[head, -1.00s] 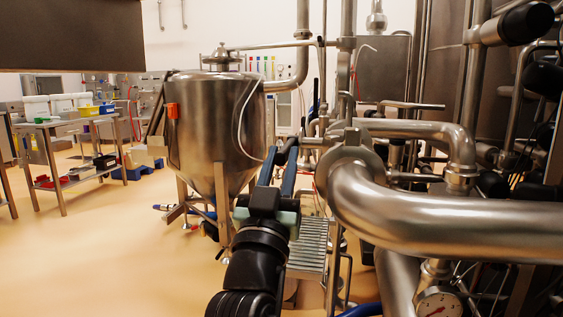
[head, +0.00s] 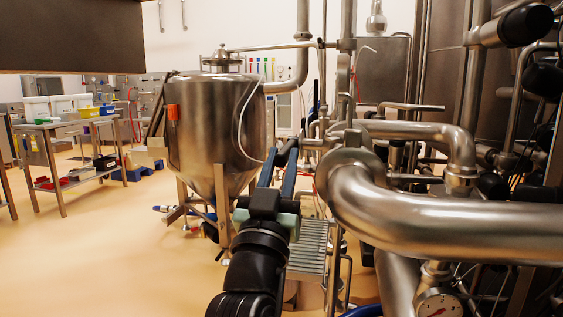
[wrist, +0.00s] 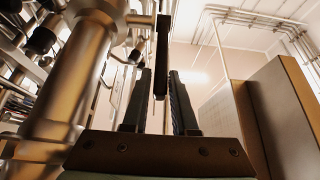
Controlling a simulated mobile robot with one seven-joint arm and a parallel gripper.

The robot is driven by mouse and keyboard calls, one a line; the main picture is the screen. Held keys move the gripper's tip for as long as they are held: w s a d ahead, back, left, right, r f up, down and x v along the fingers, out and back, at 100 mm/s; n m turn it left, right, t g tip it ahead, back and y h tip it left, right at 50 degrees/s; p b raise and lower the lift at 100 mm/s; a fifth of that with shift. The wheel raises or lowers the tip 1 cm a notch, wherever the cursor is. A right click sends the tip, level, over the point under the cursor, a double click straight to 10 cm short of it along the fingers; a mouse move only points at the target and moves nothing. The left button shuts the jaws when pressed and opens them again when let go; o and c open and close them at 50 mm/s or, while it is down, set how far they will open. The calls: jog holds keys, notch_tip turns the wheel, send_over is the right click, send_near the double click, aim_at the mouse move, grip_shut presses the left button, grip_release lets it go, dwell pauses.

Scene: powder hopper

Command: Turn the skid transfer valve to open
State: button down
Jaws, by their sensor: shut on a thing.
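The transfer valve's black handle (wrist: 162,60) runs down from the top of the wrist view, between the two fingers of my gripper (wrist: 161,78). A short metal stem (wrist: 139,20) joins its upper end to the thick steel pipe on the left. In the head view my gripper (head: 282,160) reaches forward with blue fingers, shut on the dark handle (head: 285,152) just left of the pipework. The handle's full length and the valve body are hard to make out there, partly hidden by fingers and pipes.
A large steel pipe elbow (head: 420,210) fills the right foreground, close to my arm. A steel hopper (head: 215,120) stands behind and left of my gripper. A roller conveyor (head: 308,247) lies below. Open floor (head: 110,250) spreads left, with a bench (head: 70,130) beyond.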

jog(key=shift+w+d+f, duration=0.15)
jog(key=shift+w+f, duration=0.1)
jog(key=shift+f, duration=0.45)
jog(key=c, duration=0.7)
grip_release()
jog(key=shift+w, duration=0.1)
jog(key=shift+r, duration=0.25)
jog(key=shift+s, duration=0.2)
jog(key=b+v, duration=0.2)
jog(key=v, duration=1.1)
